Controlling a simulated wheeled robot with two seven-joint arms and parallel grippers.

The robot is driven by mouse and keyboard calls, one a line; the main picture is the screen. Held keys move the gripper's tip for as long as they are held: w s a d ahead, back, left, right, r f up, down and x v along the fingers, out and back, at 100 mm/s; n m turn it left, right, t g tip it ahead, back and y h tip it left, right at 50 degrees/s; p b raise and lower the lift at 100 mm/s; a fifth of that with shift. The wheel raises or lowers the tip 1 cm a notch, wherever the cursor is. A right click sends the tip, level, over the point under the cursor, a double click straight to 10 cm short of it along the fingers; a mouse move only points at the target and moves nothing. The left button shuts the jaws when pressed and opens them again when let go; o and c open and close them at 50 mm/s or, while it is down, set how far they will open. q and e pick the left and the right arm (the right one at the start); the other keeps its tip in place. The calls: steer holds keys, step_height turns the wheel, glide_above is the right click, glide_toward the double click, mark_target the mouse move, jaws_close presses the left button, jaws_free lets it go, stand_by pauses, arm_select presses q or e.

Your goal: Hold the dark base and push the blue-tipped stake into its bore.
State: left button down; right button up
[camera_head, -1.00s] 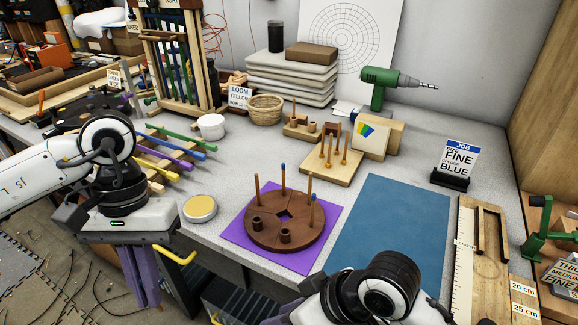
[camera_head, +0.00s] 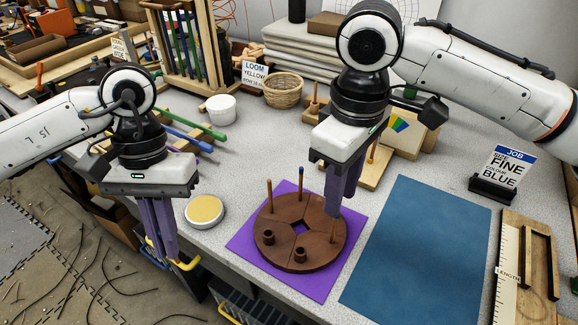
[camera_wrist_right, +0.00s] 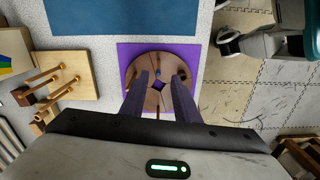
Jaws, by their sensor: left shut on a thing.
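The dark base (camera_head: 290,250) is a round brown disc with several upright stakes and collars, lying on a purple mat. One blue-tipped stake (camera_head: 301,186) stands at its far side. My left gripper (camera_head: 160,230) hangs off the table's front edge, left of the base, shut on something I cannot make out.
A blue mat (camera_head: 420,250) lies clear on the right. A peg board (camera_head: 372,172) is behind my right gripper.

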mark_target(331, 243)
arm_select(q)
steer(key=shift+w, duration=0.2)
arm_select(e)
steer(key=shift+w, duration=0.2)
steer(key=shift+s, duration=0.15)
steer(key=shift+f, duration=0.1)
arm_select(q)
steer(key=w+d+r+n+t, duration=0.3)
steer(key=d+r+n, duration=0.4)
steer(key=n, duration=0.8)
steer(key=w+d+r+n+t+h, duration=0.1)
steer(key=w+d+r+n+t, duration=0.2)
steer(key=d+r+n, duration=0.5)
steer(key=r+n, duration=0.1)
steer(key=n, duration=0.7)
steer(key=shift+w+d+r+t, duration=0.2)
steer(key=shift+d+t, duration=0.05)
steer(key=shift+t, duration=0.05)
arm_select(e)
step_height(331, 243, down, 12)
steer(key=shift+r, duration=0.1)
